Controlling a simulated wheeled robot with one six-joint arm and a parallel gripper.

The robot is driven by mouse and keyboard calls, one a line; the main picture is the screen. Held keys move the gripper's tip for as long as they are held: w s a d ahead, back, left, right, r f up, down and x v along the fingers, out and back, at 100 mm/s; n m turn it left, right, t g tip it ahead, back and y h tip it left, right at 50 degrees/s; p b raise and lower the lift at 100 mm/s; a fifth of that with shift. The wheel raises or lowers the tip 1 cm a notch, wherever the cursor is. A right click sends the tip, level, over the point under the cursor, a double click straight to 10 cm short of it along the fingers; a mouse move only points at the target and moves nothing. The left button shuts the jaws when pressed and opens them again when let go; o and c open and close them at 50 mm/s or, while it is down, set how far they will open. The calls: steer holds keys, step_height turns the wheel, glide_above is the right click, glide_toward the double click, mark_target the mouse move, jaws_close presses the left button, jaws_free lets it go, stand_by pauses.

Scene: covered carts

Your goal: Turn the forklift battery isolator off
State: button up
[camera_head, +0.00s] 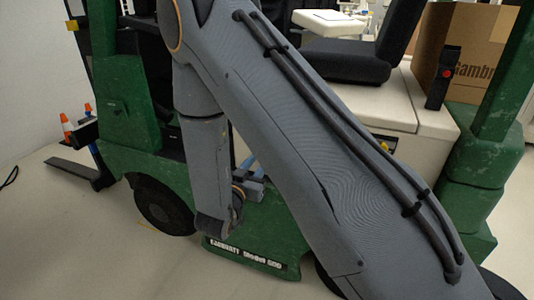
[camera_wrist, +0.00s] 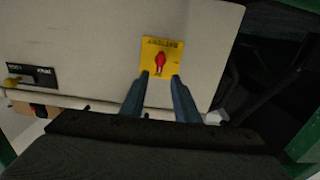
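The battery isolator is a red rotary handle (camera_wrist: 160,62) on a yellow label plate (camera_wrist: 149,47) fixed to a pale panel, seen in the wrist view. My gripper (camera_wrist: 160,77) is open, its two blue-grey fingers apart just below the handle in the picture. The fingertips overlap the plate's lower edge; whether they touch it I cannot tell. The green forklift (camera_head: 258,243) fills much of the head view, where my arm hides its middle. The isolator does not show in the head view, and part of my gripper (camera_head: 252,184) shows behind the arm.
A dark seat edge (camera_wrist: 150,150) lies below my fingers. In the head view are the black seat (camera_head: 345,62), a cardboard box (camera_head: 468,50) and orange cones (camera_head: 67,122).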

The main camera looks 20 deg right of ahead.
steer(key=x, duration=0.7)
steer(key=shift+w, duration=0.15)
steer(key=shift+d, duration=0.15)
jaws_close()
